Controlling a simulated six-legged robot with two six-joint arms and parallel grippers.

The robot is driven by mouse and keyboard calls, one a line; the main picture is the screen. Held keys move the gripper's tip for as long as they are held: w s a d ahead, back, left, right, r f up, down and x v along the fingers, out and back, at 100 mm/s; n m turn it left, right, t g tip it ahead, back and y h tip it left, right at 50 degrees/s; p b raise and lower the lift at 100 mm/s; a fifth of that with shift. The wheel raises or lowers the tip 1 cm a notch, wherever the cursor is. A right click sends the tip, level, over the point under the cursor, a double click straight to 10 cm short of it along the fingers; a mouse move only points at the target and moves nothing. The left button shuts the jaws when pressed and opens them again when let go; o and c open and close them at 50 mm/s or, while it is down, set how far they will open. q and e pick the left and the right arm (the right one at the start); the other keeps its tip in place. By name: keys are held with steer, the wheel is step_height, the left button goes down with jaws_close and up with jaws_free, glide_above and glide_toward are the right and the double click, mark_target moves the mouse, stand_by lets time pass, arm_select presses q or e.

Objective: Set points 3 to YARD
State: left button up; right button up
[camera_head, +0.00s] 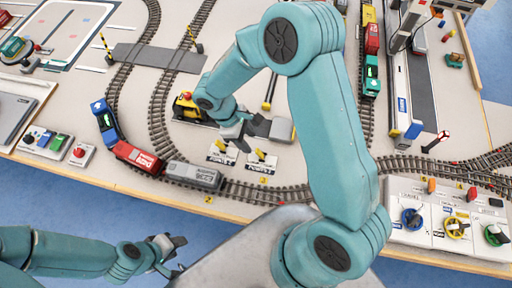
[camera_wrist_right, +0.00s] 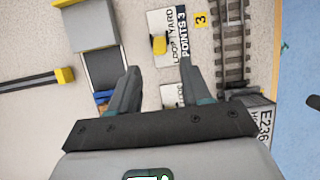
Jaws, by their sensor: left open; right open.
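The points 3 plate (camera_head: 261,165) is white with a yellow lever (camera_head: 260,154), right of a similar plate (camera_head: 222,157). In the right wrist view the plate (camera_wrist_right: 170,60) reads POINTS 3, LOOP and YARD, and its yellow lever (camera_wrist_right: 159,45) sits nearer the LOOP end. My right gripper (camera_head: 252,130) is open and empty above and behind the two plates. In the wrist view its fingers (camera_wrist_right: 160,75) stand apart, with the lever beyond and between them; I see no contact. My left gripper (camera_head: 172,252) is open and empty at the lower left, off the table's front edge.
A grey wagon (camera_head: 194,176), red wagon (camera_head: 138,157) and blue engine (camera_head: 106,121) stand on the front track. A grey block (camera_head: 282,129) lies right of my right gripper. A panel with coloured knobs (camera_head: 450,220) is at right.

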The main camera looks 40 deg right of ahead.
mark_target(256, 150)
steer(key=x, duration=0.6)
steer(key=shift+s+d+f+p, duration=0.25)
steer(key=shift+s+p, duration=0.05)
steer(key=shift+s, duration=0.15)
steer(key=shift+w+f, duration=0.2)
steer(key=shift+f, duration=0.5)
steer(key=shift+s+d+r, duration=0.1)
steer(key=shift+s, duration=0.2)
steer(key=shift+w, duration=0.15)
jaws_close()
